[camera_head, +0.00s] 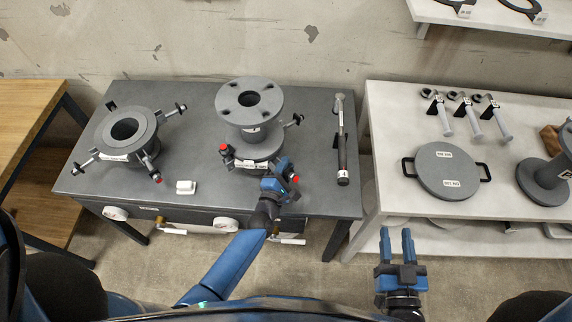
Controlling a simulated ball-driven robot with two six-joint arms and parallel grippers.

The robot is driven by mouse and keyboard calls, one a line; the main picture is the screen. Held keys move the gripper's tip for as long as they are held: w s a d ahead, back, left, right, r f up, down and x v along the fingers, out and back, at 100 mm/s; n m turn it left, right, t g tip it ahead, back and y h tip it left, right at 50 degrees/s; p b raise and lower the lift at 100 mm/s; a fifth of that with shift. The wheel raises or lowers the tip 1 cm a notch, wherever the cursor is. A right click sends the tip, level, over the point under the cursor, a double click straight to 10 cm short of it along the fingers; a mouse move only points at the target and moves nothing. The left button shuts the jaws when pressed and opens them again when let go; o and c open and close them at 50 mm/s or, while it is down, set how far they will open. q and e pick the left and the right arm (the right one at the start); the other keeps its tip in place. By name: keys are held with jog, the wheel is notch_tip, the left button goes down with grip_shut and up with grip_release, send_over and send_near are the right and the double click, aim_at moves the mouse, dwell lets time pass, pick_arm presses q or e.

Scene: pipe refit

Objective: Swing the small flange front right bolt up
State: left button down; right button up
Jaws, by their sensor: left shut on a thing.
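The small flange (262,150) sits on the dark grey table, with a grey flanged spool (249,105) standing upright on it. My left gripper (284,175) is at the flange's front right, shut on the front right bolt (296,179). Only the bolt's red tip shows clearly; the jaws hide the rest, so I cannot tell its exact tilt. A red-tipped front left bolt (224,149) stands at the flange's left side. A black-ended back right bolt (296,120) leans outward. My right gripper (397,240) is open and empty, in front of the white table.
A larger flange (106,137) with splayed bolts stands at the left of the dark table (198,165). A wrench-like tool (341,140) lies right of the small flange. A white block (186,187) lies near the front edge. The white table (390,130) holds a round lidded plate (449,170).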

dwell(0.3)
pick_arm(q)
jog(key=c, duration=1.1)
grip_release()
jog(key=v, duration=1)
jog(key=shift+s, duration=0.4)
jog(key=shift+a+r, duration=0.1)
jog(key=shift+r, duration=0.05)
